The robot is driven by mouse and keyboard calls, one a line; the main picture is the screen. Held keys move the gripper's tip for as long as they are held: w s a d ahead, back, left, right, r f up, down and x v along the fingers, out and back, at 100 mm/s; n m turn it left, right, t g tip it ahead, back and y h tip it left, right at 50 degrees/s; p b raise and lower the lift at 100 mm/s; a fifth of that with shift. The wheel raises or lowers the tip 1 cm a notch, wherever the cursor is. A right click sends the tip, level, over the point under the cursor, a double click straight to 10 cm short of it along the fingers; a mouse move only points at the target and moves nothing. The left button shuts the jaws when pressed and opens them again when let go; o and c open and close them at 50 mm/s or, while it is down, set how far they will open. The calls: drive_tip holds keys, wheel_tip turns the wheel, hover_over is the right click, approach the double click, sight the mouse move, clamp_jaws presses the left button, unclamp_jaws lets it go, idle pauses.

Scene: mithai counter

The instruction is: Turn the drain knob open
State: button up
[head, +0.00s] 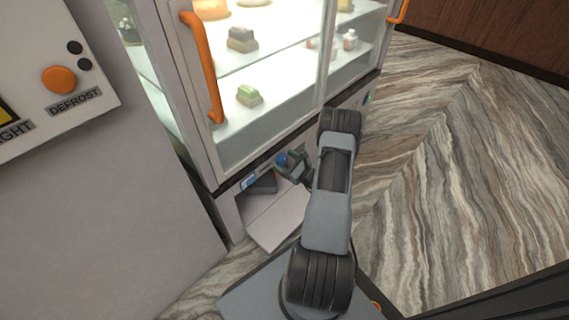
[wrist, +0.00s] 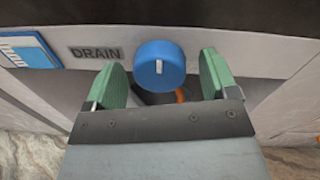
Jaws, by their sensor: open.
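The drain knob (wrist: 160,66) is a round blue knob with a short white mark that looks upright in the wrist view. It sits on the grey panel just right of the embossed word DRAIN (wrist: 96,53). My gripper (wrist: 160,78) has two green-padded fingers, open, one on each side of the knob, with a visible gap to each side. I cannot tell whether the tips reach past the knob's face.
A glass display cabinet with sweets and an orange door handle (head: 203,66) stands above the knob. A pale flap (head: 275,220) lies lowered below it. A blue-and-white label (wrist: 27,50) is left of DRAIN. A grey panel with an orange DEFROST knob (head: 59,80) is at left. Open floor lies right.

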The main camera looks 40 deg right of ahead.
drive_tip(key=shift+w+a, duration=0.1)
drive_tip(key=shift+w, duration=0.1)
drive_tip(key=shift+c, duration=0.4)
drive_tip(key=c, duration=0.8)
drive_tip(key=shift+c, duration=0.2)
